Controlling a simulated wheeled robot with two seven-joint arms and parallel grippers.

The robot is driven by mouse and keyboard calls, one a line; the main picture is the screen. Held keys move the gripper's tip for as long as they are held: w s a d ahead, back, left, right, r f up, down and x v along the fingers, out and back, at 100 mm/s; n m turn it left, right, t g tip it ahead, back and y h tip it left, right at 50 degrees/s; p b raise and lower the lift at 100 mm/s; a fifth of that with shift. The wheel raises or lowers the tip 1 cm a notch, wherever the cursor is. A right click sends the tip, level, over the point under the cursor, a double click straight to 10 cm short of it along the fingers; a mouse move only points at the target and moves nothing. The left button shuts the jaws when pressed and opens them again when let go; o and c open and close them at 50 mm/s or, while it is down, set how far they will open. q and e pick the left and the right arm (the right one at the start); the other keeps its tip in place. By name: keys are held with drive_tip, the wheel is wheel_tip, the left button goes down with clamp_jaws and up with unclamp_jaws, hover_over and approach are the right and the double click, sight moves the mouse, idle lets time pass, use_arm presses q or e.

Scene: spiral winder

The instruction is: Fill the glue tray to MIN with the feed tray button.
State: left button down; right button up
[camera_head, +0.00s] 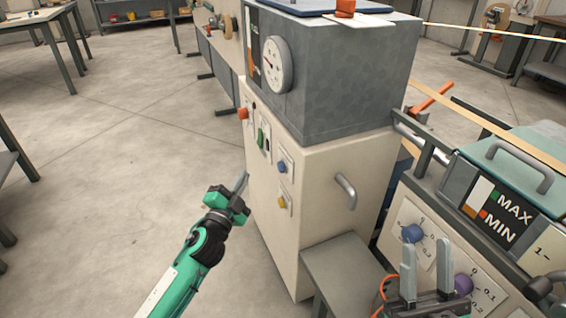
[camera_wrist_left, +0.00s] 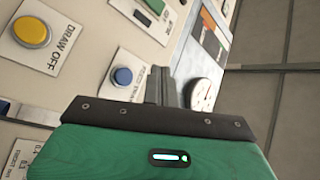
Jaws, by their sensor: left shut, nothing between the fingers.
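The blue feed tray button (camera_head: 283,168) is on the front of the beige cabinet; it also shows in the left wrist view (camera_wrist_left: 122,76), its label partly hidden by the fingers. My left gripper (camera_head: 241,182) is shut and empty, left of the panel. In the left wrist view its fingers (camera_wrist_left: 162,78) appear just right of the blue button; contact cannot be told. The glue tray (camera_head: 545,135) at right has a level window (camera_head: 478,192), white above with orange at the bottom near the red MIN mark. My right gripper (camera_head: 427,262) is open and empty.
A yellow DRAW OFF button (camera_wrist_left: 32,31) sits beside the blue one. A green switch (camera_head: 262,139) and orange-red knob (camera_head: 243,113) are above. A grey tank (camera_head: 345,85) with a gauge (camera_head: 277,64) tops the cabinet. A cabinet handle (camera_head: 346,190) protrudes.

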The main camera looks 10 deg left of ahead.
sight(281, 167)
use_arm(q)
drive_tip(key=s+a+p, duration=0.1)
drive_tip(key=p, duration=0.2)
drive_tip(key=shift+s+a+f+h, duration=0.1)
drive_tip(key=shift+s+a+h, duration=0.15)
drive_tip(key=shift+a+h, duration=0.05)
use_arm(e)
drive_tip(key=a+f+g, duration=0.2)
drive_tip(key=f+g, duration=0.3)
drive_tip(key=f, duration=0.3)
drive_tip(key=a+f+g+h, duration=0.1)
drive_tip(key=a+f+g, duration=0.1)
drive_tip(key=f+g, duration=0.3)
wheel_tip(281, 167, down, 4)
drive_tip(key=shift+w+a+f+g+h, duration=0.15)
drive_tip(key=shift+a+f+g+h, duration=0.1)
drive_tip(key=shift+a+g+h, duration=0.1)
use_arm(q)
drive_tip(key=shift+w+d, duration=0.1)
